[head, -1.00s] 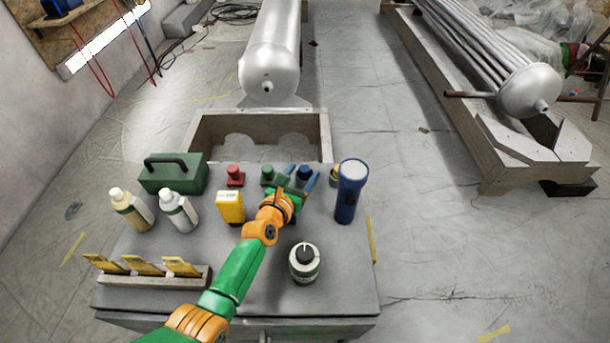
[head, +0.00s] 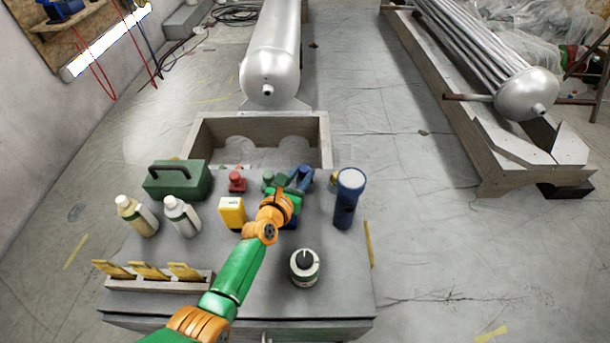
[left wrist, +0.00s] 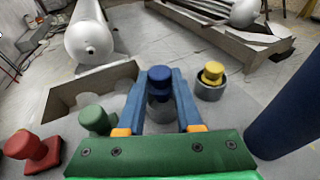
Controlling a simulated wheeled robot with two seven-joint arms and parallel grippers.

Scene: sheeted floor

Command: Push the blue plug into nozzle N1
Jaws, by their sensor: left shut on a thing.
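The blue plug (left wrist: 160,76) stands upright between the two blue fingers of my left gripper (left wrist: 166,92) in the left wrist view. In the head view my left gripper (head: 300,180) is at the back of the grey cart top, shut on the blue plug, which the fingers largely hide. A grey holder shows below the plug; I cannot tell whether the plug is clear of it. A silver tank (head: 272,50) beyond the cart has a small nozzle (head: 268,90) on its near end. Another nozzle (head: 540,108) is on the right vessel. No N1 label is readable.
Red (head: 236,182), green (head: 268,182) and yellow (left wrist: 212,74) plugs stand near the gripper. A yellow box (head: 231,212), bottles and a green toolbox (head: 178,180) are left. A wooden cradle (head: 322,135) lies behind the cart.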

